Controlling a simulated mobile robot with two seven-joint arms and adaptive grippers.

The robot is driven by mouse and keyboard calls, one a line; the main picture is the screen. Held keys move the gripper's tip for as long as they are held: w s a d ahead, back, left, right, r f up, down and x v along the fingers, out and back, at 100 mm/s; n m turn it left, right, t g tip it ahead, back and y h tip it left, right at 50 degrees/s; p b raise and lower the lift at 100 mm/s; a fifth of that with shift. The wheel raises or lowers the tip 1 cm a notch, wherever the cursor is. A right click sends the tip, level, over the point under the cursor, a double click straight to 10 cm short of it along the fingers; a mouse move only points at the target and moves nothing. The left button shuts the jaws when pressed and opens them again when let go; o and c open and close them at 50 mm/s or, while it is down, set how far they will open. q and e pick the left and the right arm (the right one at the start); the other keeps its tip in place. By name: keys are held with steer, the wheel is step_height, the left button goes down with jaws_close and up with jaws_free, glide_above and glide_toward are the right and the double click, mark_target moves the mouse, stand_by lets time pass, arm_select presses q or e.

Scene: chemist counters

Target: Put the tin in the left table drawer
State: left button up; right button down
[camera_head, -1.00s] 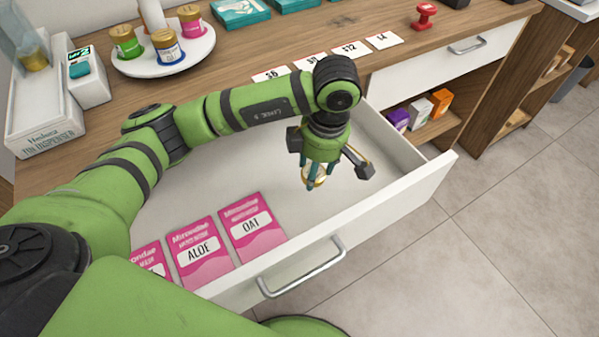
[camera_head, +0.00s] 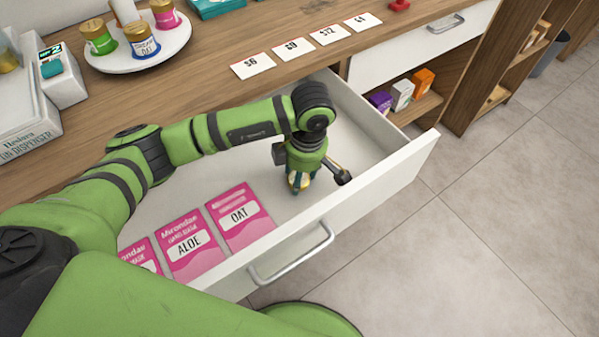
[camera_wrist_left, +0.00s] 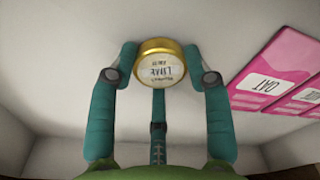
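The tin (camera_wrist_left: 160,68) has a gold rim and a pale lid with upside-down lettering that looks like LIME. In the left wrist view the teal fingers of my left gripper (camera_wrist_left: 160,60) press on it from both sides, with a third finger behind. In the head view my left gripper (camera_head: 300,182) points down inside the open drawer (camera_head: 385,190), right of the pink packets. The tin shows there only as a small bit between the fingertips. I cannot tell whether it touches the drawer floor. My right gripper is not in view.
Pink packets labelled ALOE (camera_head: 188,246) and OAT (camera_head: 240,216) lie in the drawer's left part. A white round stand (camera_head: 150,62) with several tins is on the counter. Price cards (camera_head: 292,48) line the counter edge. The drawer floor right of my gripper is clear.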

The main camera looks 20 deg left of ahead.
mark_target(305, 179)
arm_select(q)
steer(key=o, duration=0.4)
step_height(305, 179, up, 12)
steer(key=d, duration=0.1)
stand_by(0.4)
steer(key=shift+d+r, duration=0.1)
steer(key=shift+r, duration=0.05)
